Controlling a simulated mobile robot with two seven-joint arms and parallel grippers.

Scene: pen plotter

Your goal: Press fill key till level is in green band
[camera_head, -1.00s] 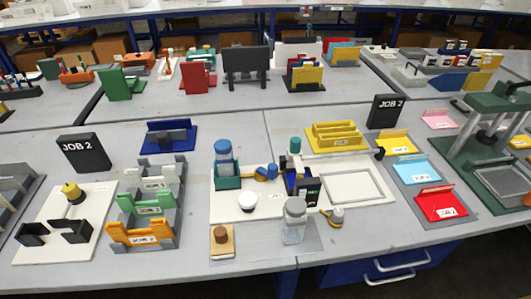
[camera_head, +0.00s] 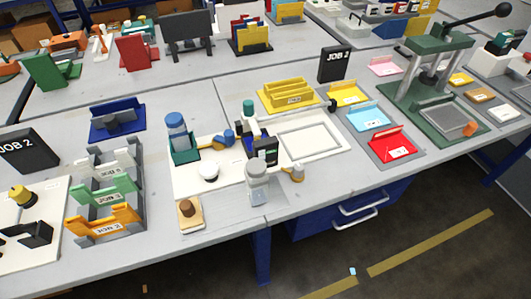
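A white plate (camera_head: 237,172) on the near table carries the pen plotter parts. On it are a blue-capped bottle (camera_head: 177,133) in a dark green holder, a white round knob (camera_head: 209,171) and a small black unit (camera_head: 266,150). A clear jar with a grey lid (camera_head: 257,183) stands at the plate's front. A brown knob on a tan block (camera_head: 188,212) sits near the table's front edge. I cannot tell which of these is the fill key. No green band or level is readable. Neither of my grippers is in view.
Orange, green and white JOB trays (camera_head: 104,222) stand at the left. Yellow, blue and red trays (camera_head: 393,146) lie to the right, beside a green press (camera_head: 436,95) with a long lever. Blue drawers (camera_head: 352,205) are under the table; floor shows at the lower right.

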